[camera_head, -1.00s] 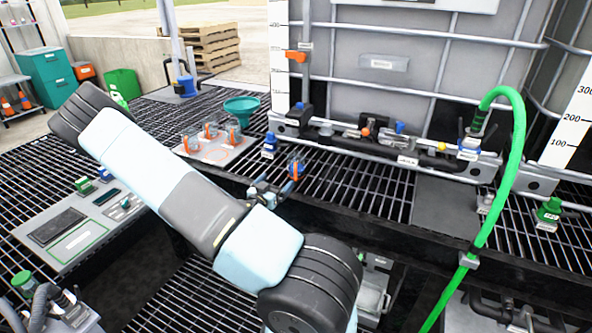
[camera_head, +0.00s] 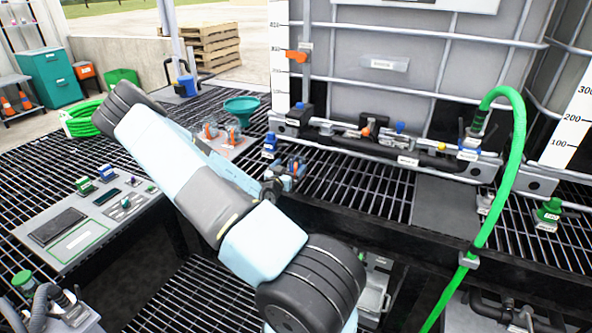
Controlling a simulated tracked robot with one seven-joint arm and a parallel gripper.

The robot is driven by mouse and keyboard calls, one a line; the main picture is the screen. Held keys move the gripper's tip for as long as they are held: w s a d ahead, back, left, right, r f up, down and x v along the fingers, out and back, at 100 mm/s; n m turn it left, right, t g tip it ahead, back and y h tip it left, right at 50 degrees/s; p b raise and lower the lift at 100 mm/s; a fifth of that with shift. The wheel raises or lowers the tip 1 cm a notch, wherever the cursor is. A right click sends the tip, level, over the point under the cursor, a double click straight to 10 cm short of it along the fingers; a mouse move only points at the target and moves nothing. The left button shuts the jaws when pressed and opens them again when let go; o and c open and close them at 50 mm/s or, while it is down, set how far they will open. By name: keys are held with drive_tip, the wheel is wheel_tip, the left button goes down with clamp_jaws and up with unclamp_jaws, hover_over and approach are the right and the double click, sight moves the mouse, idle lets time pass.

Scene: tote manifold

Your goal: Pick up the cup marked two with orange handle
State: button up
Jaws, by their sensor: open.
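A small clear cup with an orange handle (camera_head: 297,166) stands on the black grating in front of the tank. Its marking is too small to read. My gripper (camera_head: 284,181) is open right at this cup, at its lower left. I cannot tell whether the fingers are around it or touching it. More cups with orange handles (camera_head: 233,132) stand on a pale tray (camera_head: 238,149) further left. My arm hides part of that tray, and their numbers cannot be read.
A small blue-topped fitting (camera_head: 270,146) stands just left of the cup. A green funnel (camera_head: 241,105) is behind the tray. The tank's pipe manifold (camera_head: 375,148) runs behind and to the right. Grating to the cup's right is clear.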

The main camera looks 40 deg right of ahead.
sight(293, 164)
drive_tip(key=x, duration=0.3)
drive_tip(key=shift+w+d, duration=0.15)
drive_tip(key=shift+d, duration=0.2)
drive_tip(key=shift+r, duration=0.1)
drive_tip(key=c, duration=1.3)
